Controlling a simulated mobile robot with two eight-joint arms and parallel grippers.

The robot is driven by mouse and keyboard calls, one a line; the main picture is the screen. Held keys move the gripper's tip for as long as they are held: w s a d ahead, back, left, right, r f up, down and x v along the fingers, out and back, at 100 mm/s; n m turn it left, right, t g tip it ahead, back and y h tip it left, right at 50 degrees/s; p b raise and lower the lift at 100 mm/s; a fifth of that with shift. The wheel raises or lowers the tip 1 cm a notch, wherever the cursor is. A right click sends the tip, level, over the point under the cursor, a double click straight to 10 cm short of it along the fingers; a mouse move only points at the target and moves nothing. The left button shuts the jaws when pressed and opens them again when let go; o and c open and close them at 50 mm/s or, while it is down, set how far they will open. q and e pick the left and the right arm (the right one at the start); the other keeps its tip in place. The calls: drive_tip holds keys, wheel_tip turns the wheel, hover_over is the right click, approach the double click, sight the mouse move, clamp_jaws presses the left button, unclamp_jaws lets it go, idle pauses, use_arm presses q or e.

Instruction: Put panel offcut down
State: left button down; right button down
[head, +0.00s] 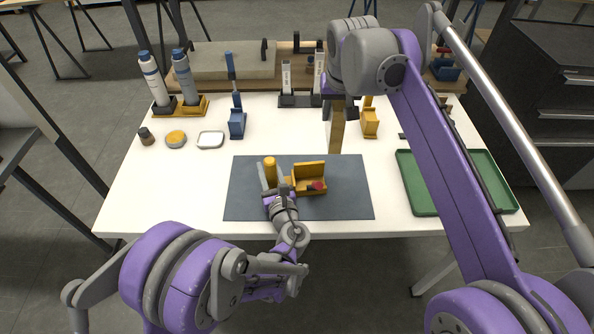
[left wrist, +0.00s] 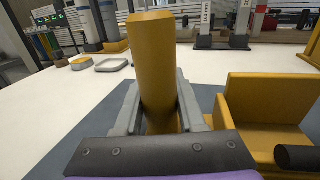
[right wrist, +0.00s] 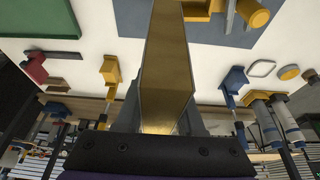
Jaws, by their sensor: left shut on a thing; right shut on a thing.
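The panel offcut (head: 336,130) is a long, flat brown-gold strip. My right gripper (head: 339,99) is shut on its upper end, and it hangs nearly upright above the white table, behind the grey mat (head: 240,205). I cannot tell whether its lower end touches the table. In the right wrist view the offcut (right wrist: 166,65) runs away from the jaws. My left gripper (head: 271,184) is shut on a yellow cylinder (head: 269,168) over the mat. In the left wrist view the cylinder (left wrist: 156,70) stands upright between the fingers.
A yellow angled block (head: 309,171) with a red-ended dark tool is on the mat, right of the cylinder. A green tray (head: 421,195) lies at the right. Bottles, tool holders and small round dishes stand along the back and left. White table (head: 150,195) is clear left of the mat.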

drive_tip(key=s+d+f, duration=0.1)
drive_tip(key=d+f, duration=0.3)
drive_tip(key=f, duration=0.3)
hover_over(340, 181)
wheel_tip(340, 181, down, 5)
drive_tip(key=shift+t, duration=0.3)
drive_tip(key=shift+f, duration=2.25)
drive_tip(key=shift+f, duration=0.1)
drive_tip(key=c, duration=0.5)
unclamp_jaws()
